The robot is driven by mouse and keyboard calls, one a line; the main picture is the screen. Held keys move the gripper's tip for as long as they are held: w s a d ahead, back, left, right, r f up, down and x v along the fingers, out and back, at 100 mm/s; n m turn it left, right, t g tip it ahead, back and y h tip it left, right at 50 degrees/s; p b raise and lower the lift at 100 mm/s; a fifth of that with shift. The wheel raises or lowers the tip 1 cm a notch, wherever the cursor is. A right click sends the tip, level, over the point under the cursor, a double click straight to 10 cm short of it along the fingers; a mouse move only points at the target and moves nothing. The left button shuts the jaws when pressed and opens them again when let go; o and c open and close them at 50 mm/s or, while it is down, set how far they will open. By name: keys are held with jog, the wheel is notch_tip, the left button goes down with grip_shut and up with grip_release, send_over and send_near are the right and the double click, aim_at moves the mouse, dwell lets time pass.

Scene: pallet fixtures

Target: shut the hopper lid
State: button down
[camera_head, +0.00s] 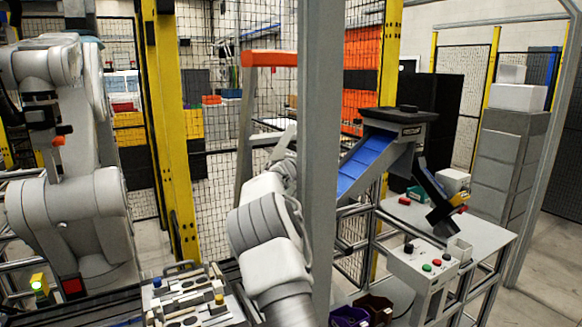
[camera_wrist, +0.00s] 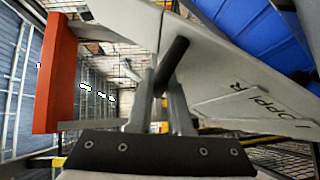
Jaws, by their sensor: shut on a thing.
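In the head view a grey hopper (camera_head: 398,131) with a dark flat top (camera_head: 398,115) stands right of the grey post, above a sloping blue chute (camera_head: 366,164). I cannot tell which part is the lid or how far open it is. My arm rises at the centre; the post hides my gripper there. In the wrist view my gripper (camera_wrist: 167,95) is shut on a dark round bar (camera_wrist: 174,60), which sits between its fingers. The bar lies in front of a pale panel (camera_wrist: 215,75) with upside-down lettering. Blue ribbed surface (camera_wrist: 258,35) shows behind the panel.
A grey upright post (camera_head: 319,150) stands in front of my arm. An orange-topped ladder (camera_head: 268,59) is behind it; an orange block (camera_wrist: 55,75) shows at the wrist view's left. A worktable (camera_head: 480,235) with a button box (camera_head: 420,270) is at right. Another white robot arm (camera_head: 68,215) stands left.

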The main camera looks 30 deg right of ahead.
jog(key=shift+d+f, duration=0.1)
jog(key=c, duration=0.8)
grip_release()
jog(key=shift+c, duration=0.2)
jog(key=shift+s+a+b, duration=0.35)
jog(key=shift+b, duration=0.2)
jog(key=b+v, duration=0.6)
jog(key=v, duration=0.5)
